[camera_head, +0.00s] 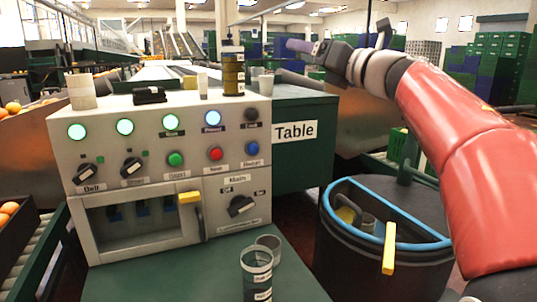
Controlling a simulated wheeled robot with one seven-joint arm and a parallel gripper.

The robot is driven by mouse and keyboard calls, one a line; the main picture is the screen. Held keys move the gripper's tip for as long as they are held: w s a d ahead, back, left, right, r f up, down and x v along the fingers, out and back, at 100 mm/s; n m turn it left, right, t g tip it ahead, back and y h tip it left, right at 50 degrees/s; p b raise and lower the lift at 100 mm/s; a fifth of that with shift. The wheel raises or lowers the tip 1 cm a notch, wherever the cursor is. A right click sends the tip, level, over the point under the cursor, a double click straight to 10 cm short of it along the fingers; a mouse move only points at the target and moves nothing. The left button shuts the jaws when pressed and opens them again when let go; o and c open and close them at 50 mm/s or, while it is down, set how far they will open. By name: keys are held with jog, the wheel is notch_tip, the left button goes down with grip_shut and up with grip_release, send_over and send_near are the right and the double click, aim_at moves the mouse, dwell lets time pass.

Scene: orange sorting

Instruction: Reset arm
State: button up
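My red arm comes in from the lower right and bends up to a grey wrist. My gripper (303,46) is at the top middle, raised and pointing left, above the green table block (305,150) labelled "Table". It is seen from the side and small, so I cannot tell whether its fingers are apart. I see nothing clearly held in it.
A grey control panel (150,212) with lit lamps, buttons and knobs stands at left. Cups and a banded jar (232,72) stand on top. Two clear cups, one of them in front (256,275), stand before it. A dark bin (375,262) with a blue rim stands below my arm.

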jog(key=s+d+f+m+t+h, duration=0.25)
jog(key=d+m+h, duration=0.2)
jog(key=m, duration=0.45)
jog(key=s+d+f+m+t+h, duration=0.1)
jog(key=s+d+m+t+h, duration=0.2)
jog(key=m+h, duration=0.5)
jog(key=s+d+f+m+g+h, duration=0.1)
jog(key=s+d+f+m+g, duration=0.1)
jog(key=f+m, duration=0.35)
jog(key=s+d+f+m+g+h, duration=0.2)
jog(key=s+f+m, duration=0.1)
jog(key=f+m, duration=0.25)
jog(key=s+a+f+m+g+y, duration=0.1)
jog(key=s+f+m+g, duration=0.4)
jog(key=s+f, duration=0.5)
jog(key=s+a+f+m+g+y, duration=0.1)
jog(key=s+a+f+m+g, duration=0.3)
jog(key=s+f, duration=0.7)
notch_tip(320, 180, down, 7)
jog(key=m+g, duration=0.2)
jog(key=m, duration=0.1)
jog(key=shift+y, duration=0.35)
jog(key=shift+r, duration=0.1)
